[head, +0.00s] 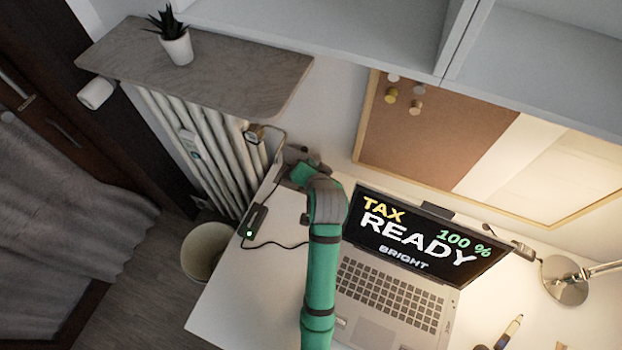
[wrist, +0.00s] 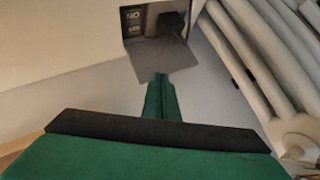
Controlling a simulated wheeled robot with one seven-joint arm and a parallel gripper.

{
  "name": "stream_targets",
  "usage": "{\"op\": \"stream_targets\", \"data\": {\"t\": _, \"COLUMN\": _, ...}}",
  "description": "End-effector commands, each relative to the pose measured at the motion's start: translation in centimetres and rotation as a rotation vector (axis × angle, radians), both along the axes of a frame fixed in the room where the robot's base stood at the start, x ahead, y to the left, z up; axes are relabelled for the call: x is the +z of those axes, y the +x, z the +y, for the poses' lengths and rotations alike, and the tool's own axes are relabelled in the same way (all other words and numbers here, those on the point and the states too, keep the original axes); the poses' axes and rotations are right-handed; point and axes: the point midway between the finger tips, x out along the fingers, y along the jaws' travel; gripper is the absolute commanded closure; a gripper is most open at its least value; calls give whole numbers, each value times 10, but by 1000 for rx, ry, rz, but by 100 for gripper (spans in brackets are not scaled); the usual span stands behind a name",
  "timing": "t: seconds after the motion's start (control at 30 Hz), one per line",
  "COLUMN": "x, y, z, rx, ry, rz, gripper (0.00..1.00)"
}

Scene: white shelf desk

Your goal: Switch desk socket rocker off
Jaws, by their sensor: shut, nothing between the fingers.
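The desk socket (wrist: 146,40) shows at the top of the wrist view, a dark unit set in a white surface. A black plug (wrist: 172,23) sits at its right side. Small light lettering, upside down or turned, marks a dark part at its left, probably the rocker (wrist: 133,20); its position is too small to tell. A grey flap or plate (wrist: 165,60) lies just below the socket. My gripper (wrist: 160,78) is shut and empty, its tips just below or over the plate; contact cannot be told. In the head view my gripper (head: 298,172) is at the desk's back left, and the socket is not discernible.
The white desk (head: 225,310) holds an open laptop (head: 390,290) right of my arm. A black adapter (head: 253,221) with a green light and cable lies left. A radiator (head: 215,150) stands behind the left edge, a bin (head: 205,250) beside it. A lamp (head: 563,280) stands right.

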Motion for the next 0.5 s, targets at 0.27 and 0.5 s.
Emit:
{"op": "stream_targets", "data": {"t": 0.27, "x": -4, "y": 0, "z": 0, "rx": 1, "ry": -1, "rz": 1, "gripper": 100}}
{"op": "stream_targets", "data": {"t": 0.5, "x": -27, "y": 2, "z": -1, "rx": 1, "ry": -1, "rz": 2, "gripper": 100}}
